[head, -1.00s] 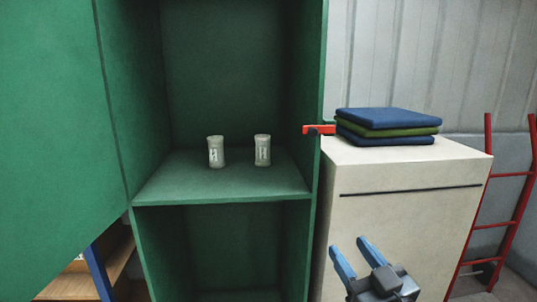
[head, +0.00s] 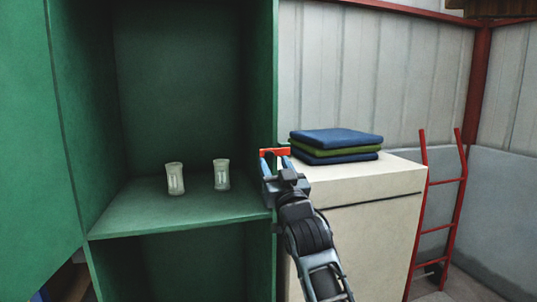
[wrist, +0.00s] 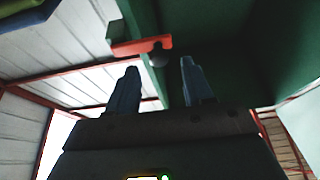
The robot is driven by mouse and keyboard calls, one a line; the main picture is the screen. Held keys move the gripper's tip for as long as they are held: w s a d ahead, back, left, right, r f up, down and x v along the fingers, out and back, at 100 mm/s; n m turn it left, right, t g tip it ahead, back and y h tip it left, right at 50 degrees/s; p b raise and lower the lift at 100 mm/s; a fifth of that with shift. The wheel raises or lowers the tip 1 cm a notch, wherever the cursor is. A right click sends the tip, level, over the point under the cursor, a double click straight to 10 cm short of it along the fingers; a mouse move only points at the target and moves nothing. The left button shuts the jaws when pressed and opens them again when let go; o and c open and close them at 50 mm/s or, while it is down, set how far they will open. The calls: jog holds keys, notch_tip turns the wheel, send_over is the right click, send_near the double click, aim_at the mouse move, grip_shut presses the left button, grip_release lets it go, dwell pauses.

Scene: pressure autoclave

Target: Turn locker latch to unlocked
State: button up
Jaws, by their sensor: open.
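The red locker latch (head: 275,152) sticks out sideways from the right edge of the green locker (head: 262,90), and it lies roughly horizontal. In the wrist view the latch (wrist: 140,46) appears with a dark round pivot below its right end. My gripper (head: 277,160) is at the latch in the head view, with its blue fingers just below it and partly over it. In the wrist view the open gripper (wrist: 158,75) has one finger on each side below the latch, with nothing between them. I cannot tell whether the fingers touch the latch.
The green locker door (head: 35,130) stands open at the left. Two pale jars (head: 175,179) (head: 221,174) stand on the locker shelf (head: 180,215). Folded cloths (head: 336,146) lie on the cream cabinet (head: 370,225) right of my arm. A red ladder (head: 440,215) leans further right.

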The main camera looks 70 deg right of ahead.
aim_at(270, 156)
jog(key=shift+p+x, duration=0.45)
jog(key=shift+x, duration=1.35)
grip_shut()
